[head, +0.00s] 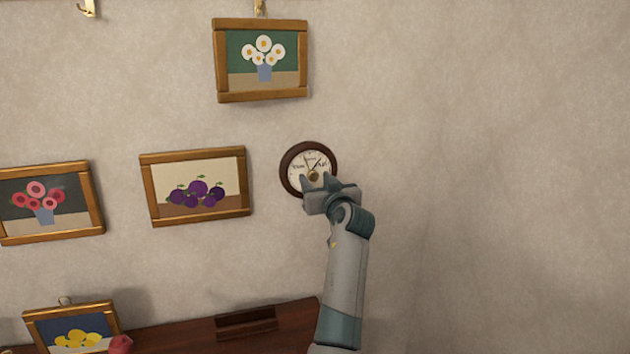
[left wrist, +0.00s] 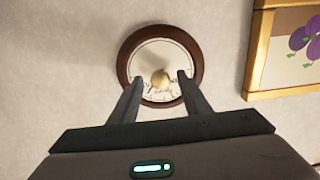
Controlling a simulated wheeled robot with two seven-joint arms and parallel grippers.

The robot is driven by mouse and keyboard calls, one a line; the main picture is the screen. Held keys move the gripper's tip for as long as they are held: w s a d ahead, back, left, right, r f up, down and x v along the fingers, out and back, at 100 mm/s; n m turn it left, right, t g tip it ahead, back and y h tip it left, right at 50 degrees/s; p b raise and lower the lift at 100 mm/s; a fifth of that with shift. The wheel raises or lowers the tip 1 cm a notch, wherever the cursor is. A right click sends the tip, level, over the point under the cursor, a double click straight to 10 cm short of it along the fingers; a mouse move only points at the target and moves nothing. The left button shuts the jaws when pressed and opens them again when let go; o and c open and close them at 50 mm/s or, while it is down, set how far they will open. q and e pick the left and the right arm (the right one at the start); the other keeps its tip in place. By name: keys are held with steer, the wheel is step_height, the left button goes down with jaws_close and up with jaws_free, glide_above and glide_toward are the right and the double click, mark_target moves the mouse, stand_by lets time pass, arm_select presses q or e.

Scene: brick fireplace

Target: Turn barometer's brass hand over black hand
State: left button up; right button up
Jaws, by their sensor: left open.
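The barometer (head: 309,160) hangs on the wall, a round white dial in a dark brown wooden rim; it also shows in the left wrist view (left wrist: 158,54). A brass knob (left wrist: 160,79) sits at its centre. In the head view, one dark hand points up and right and another thin hand points up and slightly left; I cannot tell their colours surely. My left gripper (head: 316,179) is open in front of the dial's lower part. In the left wrist view, its fingers (left wrist: 160,82) stand either side of the knob, with gaps. My right gripper is not in view.
A red-flower picture (head: 45,203) hangs further left. A dark wooden mantel (head: 180,338) lies below, with a lemon picture (head: 72,326) at its left. The wall at right is bare.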

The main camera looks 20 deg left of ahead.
arm_select(q)
steer(key=shift+c, duration=0.6)
steer(key=c, duration=0.9)
